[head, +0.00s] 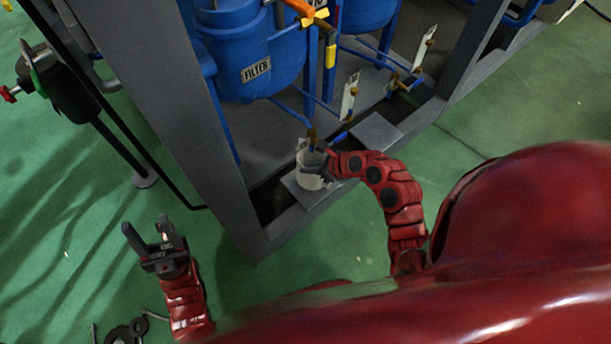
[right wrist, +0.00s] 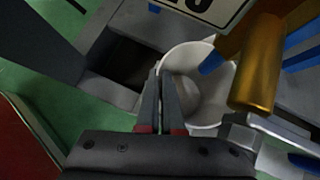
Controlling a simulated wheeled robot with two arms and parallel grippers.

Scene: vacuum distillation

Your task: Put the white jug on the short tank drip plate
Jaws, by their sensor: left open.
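The white jug (head: 312,172) is upright over a flat grey plate (head: 303,193) at the foot of the frame, below the outlet of the blue tank labelled FILTER (head: 240,52). In the right wrist view the jug (right wrist: 205,95) shows its open round mouth under a blue spout tip. My right gripper (head: 331,162) is at the jug's side. Its fingers (right wrist: 161,88) are close together at the jug's near-left wall and look shut on it. I cannot tell whether the jug's base touches the plate. My left gripper (head: 151,232) is open and empty over the green floor.
A second, bare grey plate (head: 376,132) lies further right on the frame. A brass valve (right wrist: 258,75) is close beside my right fingers. A grey post (head: 185,110) stands left of the jug. Tools (head: 125,330) lie on the floor at lower left.

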